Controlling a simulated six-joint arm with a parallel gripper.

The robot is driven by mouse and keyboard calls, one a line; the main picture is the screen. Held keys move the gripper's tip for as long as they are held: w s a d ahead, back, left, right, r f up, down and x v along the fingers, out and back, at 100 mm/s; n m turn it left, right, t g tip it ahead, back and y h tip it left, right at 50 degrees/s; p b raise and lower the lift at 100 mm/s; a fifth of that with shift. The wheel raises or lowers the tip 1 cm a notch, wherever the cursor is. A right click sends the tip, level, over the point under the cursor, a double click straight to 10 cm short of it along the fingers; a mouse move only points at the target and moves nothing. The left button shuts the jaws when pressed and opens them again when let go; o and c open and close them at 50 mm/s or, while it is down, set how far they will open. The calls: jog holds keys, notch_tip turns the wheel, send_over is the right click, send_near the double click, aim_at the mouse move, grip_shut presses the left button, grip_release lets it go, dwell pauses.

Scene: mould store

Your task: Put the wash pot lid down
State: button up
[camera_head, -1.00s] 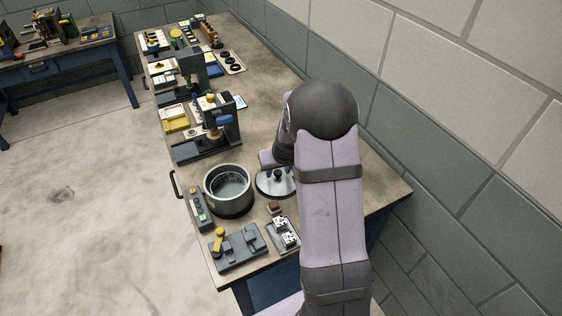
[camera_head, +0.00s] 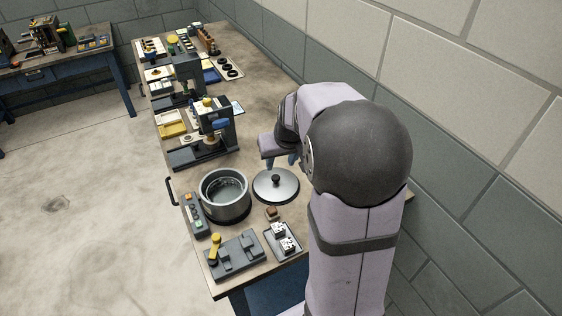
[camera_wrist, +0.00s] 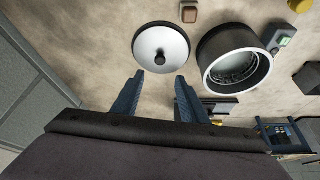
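The wash pot lid (camera_head: 275,187), a silver disc with a dark knob, lies flat on the bench just right of the wash pot. It also shows in the wrist view (camera_wrist: 161,44). The wash pot (camera_head: 226,198) is a round grey metal vessel, open at the top, with a basket-like inside visible in the wrist view (camera_wrist: 236,60). My gripper (camera_head: 281,160) is beyond the lid, apart from it. In the wrist view its two blue fingers (camera_wrist: 156,84) are spread with nothing between them, and the lid's knob is clear of them.
A control box (camera_head: 195,214) stands left of the pot. A grey fixture with a yellow lever (camera_head: 237,254) and a tray with white blocks (camera_head: 282,242) are at the near end, with a small brown block (camera_head: 272,213). A press (camera_head: 206,136) stands farther back.

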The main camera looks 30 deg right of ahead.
jog(key=s+a+f+n+g, duration=0.1)
jog(key=s+a+f+g, duration=0.1)
jog(key=s+a, duration=0.5)
jog(key=s+a+f+n+g+y, duration=0.1)
jog(key=s+a+f, duration=0.3)
jog(key=s, duration=1)
jog(key=a+g, duration=0.1)
jog(key=a, duration=0.2)
jog(key=shift+f+g, duration=0.4)
